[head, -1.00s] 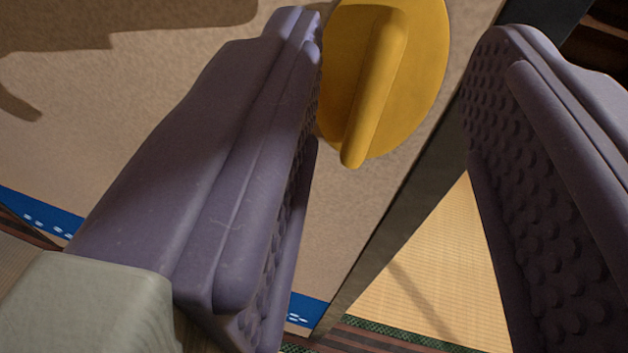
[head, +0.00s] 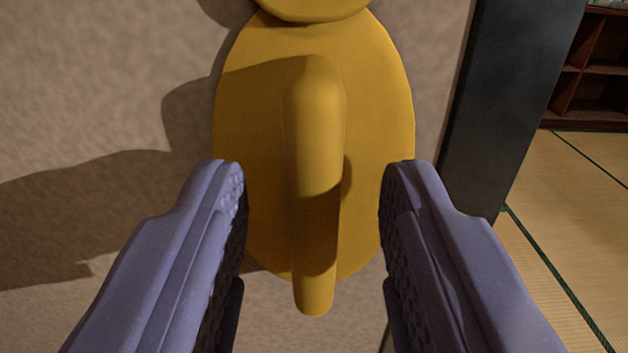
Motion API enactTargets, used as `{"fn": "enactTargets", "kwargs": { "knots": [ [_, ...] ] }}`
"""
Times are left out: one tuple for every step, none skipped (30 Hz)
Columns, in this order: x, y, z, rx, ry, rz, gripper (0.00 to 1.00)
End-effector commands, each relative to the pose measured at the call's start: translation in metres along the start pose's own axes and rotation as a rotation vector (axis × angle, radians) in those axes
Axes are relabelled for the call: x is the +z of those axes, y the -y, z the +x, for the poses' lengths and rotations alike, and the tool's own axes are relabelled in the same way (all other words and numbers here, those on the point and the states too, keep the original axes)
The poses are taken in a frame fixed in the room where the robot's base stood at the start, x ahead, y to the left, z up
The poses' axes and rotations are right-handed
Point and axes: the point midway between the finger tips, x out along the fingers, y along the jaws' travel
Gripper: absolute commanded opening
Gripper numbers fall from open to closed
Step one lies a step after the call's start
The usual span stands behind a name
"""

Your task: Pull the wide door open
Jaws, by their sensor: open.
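The wide door (head: 90,90) is a beige, textured panel that fills the left and middle of the head view. A yellow oval plate (head: 255,130) with a long yellow handle (head: 318,180) is fixed on it near its right side. The handle hangs roughly upright in the picture. My gripper (head: 312,185) is open, with one purple, studded finger on each side of the handle. Gaps show between the handle and both fingers. The fingertips overlap the edges of the plate in the picture; I cannot tell whether they touch it.
A dark vertical edge or post (head: 510,90) stands right of the door panel. Beyond it lies tatami floor (head: 570,220) with dark green borders, and a dark wooden shelf (head: 600,75) stands at the upper right. Another yellow rounded part (head: 312,8) sits above the plate.

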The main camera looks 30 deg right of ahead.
Motion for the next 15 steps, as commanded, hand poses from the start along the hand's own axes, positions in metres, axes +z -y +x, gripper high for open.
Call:
{"fn": "enactTargets", "kwargs": {
  "knots": [
    [-0.0003,0.0001,0.0001,0.000,0.000,0.000,0.41],
    [-0.0004,0.0001,0.0000,0.000,0.000,0.000,0.41],
    [-0.0004,0.0002,0.0000,0.000,0.000,0.000,0.41],
    [-0.0005,0.0002,-0.0001,0.000,0.000,0.000,0.41],
    [-0.0005,0.0002,-0.0001,0.000,0.000,0.000,0.37],
    [-0.0005,0.0001,-0.0001,0.000,0.000,0.000,0.28],
    [-0.0005,0.0001,-0.0001,0.000,0.000,0.000,0.21],
    [-0.0005,0.0002,-0.0002,0.000,0.000,0.000,0.14],
    [-0.0005,0.0001,-0.0002,0.000,0.000,0.000,0.05],
    [-0.0005,0.0001,-0.0002,0.000,0.000,0.000,0.00],
    [-0.0005,0.0001,-0.0002,0.000,0.000,0.000,0.00],
    [-0.0005,0.0001,-0.0002,0.000,0.000,0.000,0.00],
    [-0.0005,0.0001,-0.0002,0.000,0.000,0.000,0.00],
    [-0.0005,0.0001,-0.0002,0.000,0.000,0.000,0.00],
    [-0.0005,0.0001,-0.0002,0.000,0.000,0.000,0.00]
  ]
}}
